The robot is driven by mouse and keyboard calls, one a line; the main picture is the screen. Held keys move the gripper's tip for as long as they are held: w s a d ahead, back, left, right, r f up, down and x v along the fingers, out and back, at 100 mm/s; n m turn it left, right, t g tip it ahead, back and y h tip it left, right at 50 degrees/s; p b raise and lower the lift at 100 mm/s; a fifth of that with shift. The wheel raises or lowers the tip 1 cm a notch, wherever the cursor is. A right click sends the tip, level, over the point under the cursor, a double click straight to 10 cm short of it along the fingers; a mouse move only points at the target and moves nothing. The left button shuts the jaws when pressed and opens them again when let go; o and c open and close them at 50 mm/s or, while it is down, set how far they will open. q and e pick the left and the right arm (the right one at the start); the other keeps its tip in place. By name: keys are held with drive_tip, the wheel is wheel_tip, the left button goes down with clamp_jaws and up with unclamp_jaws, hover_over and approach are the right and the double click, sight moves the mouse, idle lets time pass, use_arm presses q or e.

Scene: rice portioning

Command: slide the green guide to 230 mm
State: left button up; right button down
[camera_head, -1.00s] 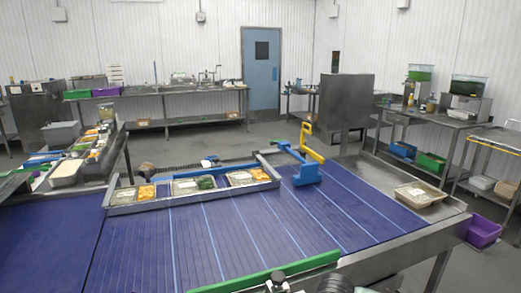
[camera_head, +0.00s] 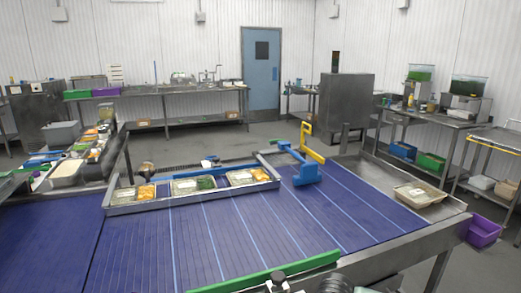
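The green guide (camera_head: 300,267) is a long green bar at the near edge of the blue belt (camera_head: 235,235), lying slightly slanted in the head view. A dark knob-like part (camera_head: 278,280) stands at its near side, partly cut off by the bottom edge. A dark and grey piece at the bottom edge, right of the knob, is cut off, and I cannot tell if it is part of my arm. No scale or millimetre marks can be read. Neither gripper can be made out in this view.
A metal channel (camera_head: 122,209) with several filled food trays lies across the far side of the belt. A blue and yellow arm-like fixture (camera_head: 306,172) stands right of it. A lidded tray (camera_head: 418,194) sits on the steel side surface at right. The belt's middle is clear.

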drive_tip(key=shift+w+a, duration=0.25)
drive_tip(key=shift+w, duration=0.45)
drive_tip(key=shift+w+a, duration=0.25)
drive_tip(key=shift+w, duration=0.4)
drive_tip(key=shift+w+a, duration=0.25)
drive_tip(key=shift+w, duration=0.45)
idle(2.0)
drive_tip(key=s+d+r+p, duration=0.1)
drive_tip(key=s+r+p, duration=0.2)
drive_tip(key=r+p, duration=0.5)
drive_tip(key=p, duration=0.4)
idle(0.6)
